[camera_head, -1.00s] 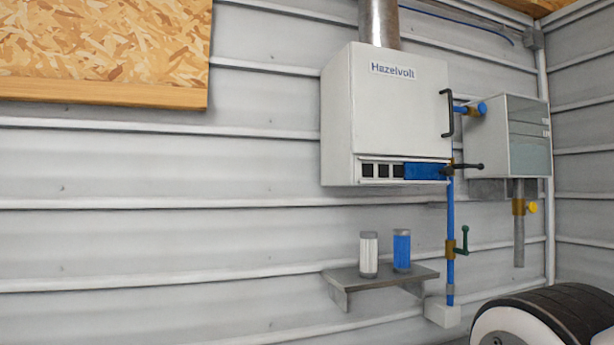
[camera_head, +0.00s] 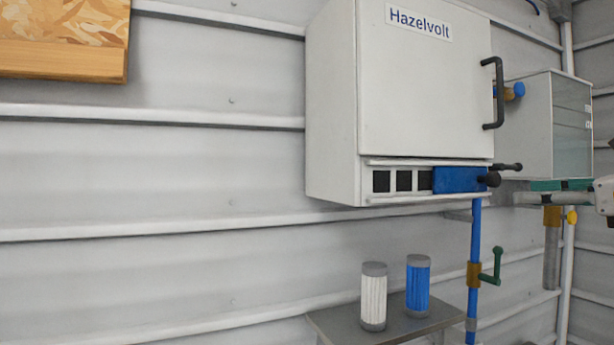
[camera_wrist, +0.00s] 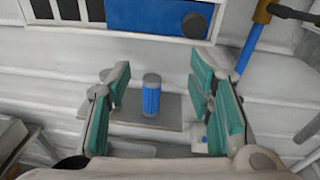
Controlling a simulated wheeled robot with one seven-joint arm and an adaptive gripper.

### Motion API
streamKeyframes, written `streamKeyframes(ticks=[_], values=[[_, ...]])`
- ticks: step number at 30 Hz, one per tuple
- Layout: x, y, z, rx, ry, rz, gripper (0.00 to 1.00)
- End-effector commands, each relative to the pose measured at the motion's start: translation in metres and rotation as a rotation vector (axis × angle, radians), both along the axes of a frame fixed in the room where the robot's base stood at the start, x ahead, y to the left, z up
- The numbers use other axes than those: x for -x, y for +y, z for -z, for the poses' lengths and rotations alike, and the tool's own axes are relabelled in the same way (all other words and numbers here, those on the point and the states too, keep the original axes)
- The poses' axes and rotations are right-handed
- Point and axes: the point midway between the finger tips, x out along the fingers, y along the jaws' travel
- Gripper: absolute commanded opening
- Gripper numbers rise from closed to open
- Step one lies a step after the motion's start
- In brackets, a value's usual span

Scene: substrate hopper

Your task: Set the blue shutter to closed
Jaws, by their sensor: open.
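The blue shutter (camera_head: 458,180) sits in a rail along the bottom of the white Hazelvolt cabinet (camera_head: 425,95). It is at the right of the rail, and dark square openings (camera_head: 403,181) show to its left. A round black knob (camera_head: 489,180) is at its right end. My gripper (camera_head: 530,196) is at the right edge of the head view, right of the shutter and apart from it. In the wrist view my gripper (camera_wrist: 158,76) is open and empty, its teal pads wide apart. The shutter (camera_wrist: 155,16) and its knob (camera_wrist: 194,25) show beyond and above the fingertips there.
A white filter (camera_head: 373,297) and a blue filter (camera_head: 418,285) stand on a shelf (camera_head: 395,325) below the cabinet. A blue pipe (camera_head: 475,235) with a green-handled valve (camera_head: 491,270) runs down at the right. A grey box (camera_head: 530,125) hangs behind my gripper.

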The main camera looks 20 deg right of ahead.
Motion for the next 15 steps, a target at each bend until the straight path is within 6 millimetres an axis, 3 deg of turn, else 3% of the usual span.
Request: streamKeyframes(ticks=[1,3,6,10,15], values=[[0.012,-0.017,-0.009,-0.036,-0.029,0.033,0.48],[0.021,-0.031,-0.017,-0.069,-0.058,0.06,0.48],[0.024,-0.038,-0.022,-0.091,-0.078,0.074,0.48],[0.012,-0.037,-0.023,-0.094,-0.08,0.073,0.48],[-0.019,-0.034,-0.023,-0.093,-0.08,0.072,0.48]])
